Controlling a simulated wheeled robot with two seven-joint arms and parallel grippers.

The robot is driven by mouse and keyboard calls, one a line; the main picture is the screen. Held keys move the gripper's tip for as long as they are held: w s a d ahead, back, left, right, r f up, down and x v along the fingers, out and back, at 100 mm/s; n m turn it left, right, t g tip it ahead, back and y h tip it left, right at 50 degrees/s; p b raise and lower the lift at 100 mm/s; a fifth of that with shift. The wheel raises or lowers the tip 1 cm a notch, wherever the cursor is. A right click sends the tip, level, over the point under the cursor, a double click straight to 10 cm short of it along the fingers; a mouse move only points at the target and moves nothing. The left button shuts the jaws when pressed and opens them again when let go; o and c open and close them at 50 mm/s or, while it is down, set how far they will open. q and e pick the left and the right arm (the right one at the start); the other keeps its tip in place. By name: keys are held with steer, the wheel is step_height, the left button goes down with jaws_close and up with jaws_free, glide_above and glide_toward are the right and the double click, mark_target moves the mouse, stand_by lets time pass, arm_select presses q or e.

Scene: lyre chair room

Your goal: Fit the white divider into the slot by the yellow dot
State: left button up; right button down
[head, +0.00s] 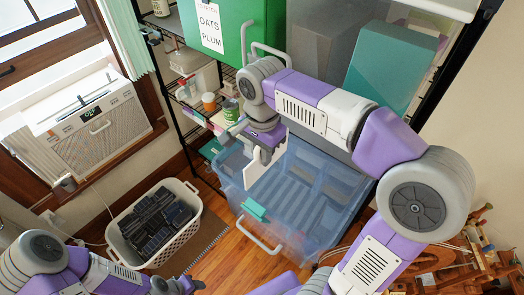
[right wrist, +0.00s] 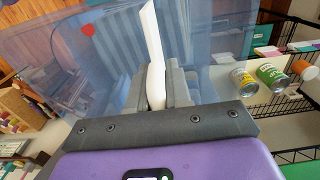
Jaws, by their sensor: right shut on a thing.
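The white divider (head: 259,168) is a thin flat panel. My right gripper (head: 258,148) is shut on it and holds it over the left part of a clear blue bin (head: 322,236). In the right wrist view the divider (right wrist: 152,50) stands up between the two grey fingers (right wrist: 158,88), with the bin (right wrist: 215,30) behind it. A red dot (right wrist: 88,30) shows on the bin there. I cannot make out a yellow dot or which slot the divider is over. My left gripper (head: 180,286) is partly in view at the bottom edge, its jaws unclear.
A white basket (head: 185,228) of dark items stands on the floor to the left. A wire rack (head: 190,130) with a green box (head: 228,55) and cans (right wrist: 268,75) is behind. Wooden chair parts (head: 440,265) lie at lower right.

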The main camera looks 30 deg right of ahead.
steer(key=shift+f+b, duration=4.2)
steer(key=shift+f, duration=1.35)
steer(key=c, duration=1)
jaws_free()
step_height(320, 180, up, 8)
steer(key=shift+f+p, duration=0.2)
steer(key=shift+p, duration=0.75)
